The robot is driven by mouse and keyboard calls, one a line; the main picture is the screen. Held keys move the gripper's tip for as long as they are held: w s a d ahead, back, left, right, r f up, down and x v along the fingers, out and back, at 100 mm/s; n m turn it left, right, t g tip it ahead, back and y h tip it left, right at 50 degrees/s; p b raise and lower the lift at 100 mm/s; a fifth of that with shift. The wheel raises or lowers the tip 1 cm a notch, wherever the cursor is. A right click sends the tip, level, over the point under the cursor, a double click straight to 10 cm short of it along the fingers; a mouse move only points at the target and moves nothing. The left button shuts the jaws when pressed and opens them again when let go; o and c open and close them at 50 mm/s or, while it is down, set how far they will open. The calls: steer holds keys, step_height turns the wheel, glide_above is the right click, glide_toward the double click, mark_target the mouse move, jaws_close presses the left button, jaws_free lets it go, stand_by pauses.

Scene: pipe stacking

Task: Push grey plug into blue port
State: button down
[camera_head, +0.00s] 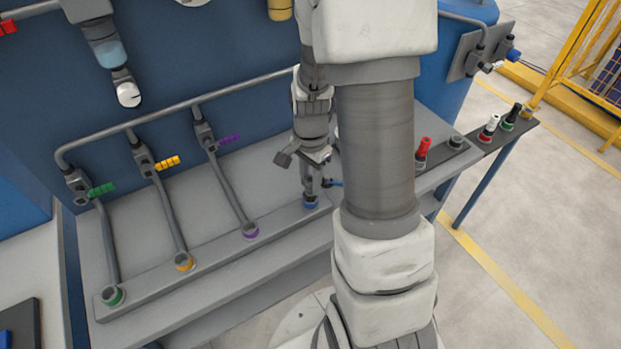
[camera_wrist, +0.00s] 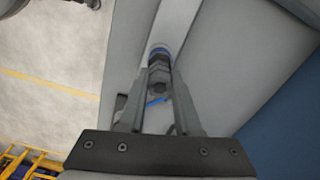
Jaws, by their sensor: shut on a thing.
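The blue port (camera_head: 310,202) is a blue ring on the grey ledge, at the right end of a row of coloured ports. My gripper (camera_head: 312,172) points down right above it. In the wrist view, my gripper (camera_wrist: 160,86) is shut on the grey plug (camera_wrist: 159,76), a faceted grey piece between the fingers. The plug's far end meets or sits just over the blue ring (camera_wrist: 158,52); I cannot tell how deep it is. A small blue lever (camera_wrist: 156,101) shows beside the plug. My arm hides part of the ledge in the head view.
Green (camera_head: 113,296), yellow (camera_head: 184,262) and purple (camera_head: 250,230) ports hold grey pipes to the left. A red-topped piece (camera_head: 422,148) stands right of my arm. White and black pieces (camera_head: 490,127) stand farther right. A yellow fence (camera_head: 580,60) is at the back right.

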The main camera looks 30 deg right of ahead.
steer(key=c, duration=0.5)
jaws_free()
steer(key=shift+r, duration=0.1)
step_height(320, 180, up, 17)
steer(key=p, duration=0.3)
steer(key=s+a+r+n+t, duration=0.2)
steer(key=s+a+r+n, duration=0.1)
steer(key=s+n, duration=0.1)
steer(key=s+a+r+n+t, duration=0.1)
steer(key=s+a+r+n, duration=0.2)
steer(key=s+a+n, duration=0.1)
steer(key=s+a+r+n+t, duration=0.2)
steer(key=s+a+r+n, duration=0.1)
steer(key=n, duration=0.3)
steer(key=shift+s+a+n+t, duration=0.3)
steer(key=shift+s+a, duration=0.05)
steer(key=shift+s, duration=0.3)
